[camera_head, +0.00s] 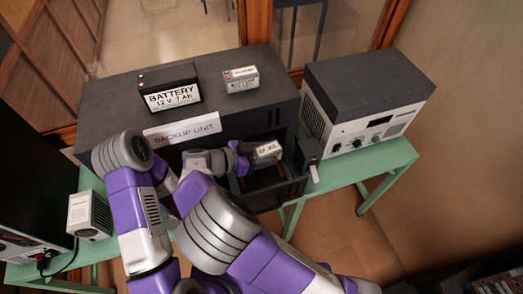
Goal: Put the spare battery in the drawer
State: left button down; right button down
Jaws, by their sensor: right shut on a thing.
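My right gripper (247,158) is shut on a small grey battery (267,151) with a white label whose text is too small to read. It holds the battery at the front of the dark backup unit (100,104), over the open drawer (291,190). The drawer's inside is dark and partly hidden by my arm. I cannot tell whether the battery touches the drawer. A large black battery marked 12 V 7 Ah (170,88) and a smaller grey battery (241,80) stand on the unit's top. My left gripper is not visible.
A white power supply with a dark top (366,84) stands to the right on the green table (385,167). A white vented box (89,216) stands at the left.

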jog(key=shift+a+f, duration=0.15)
jog(key=shift+a, duration=0.35)
jog(key=shift+s+f+b, duration=0.1)
jog(key=shift+f+b, duration=0.2)
jog(key=shift+f, duration=0.45)
jog(key=b, duration=0.3)
send_over(261, 174)
notch_tip(261, 174, down, 5)
jog(key=shift+r, duration=0.1)
jog(key=shift+f+b, duration=0.5)
jog(key=shift+f, duration=0.2)
jog(key=shift+f+b, duration=0.4)
jog(key=shift+b, duration=0.1)
jog(key=shift+c, duration=1.8)
grip_release()
notch_tip(261, 174, up, 10)
jog(key=shift+r, duration=0.1)
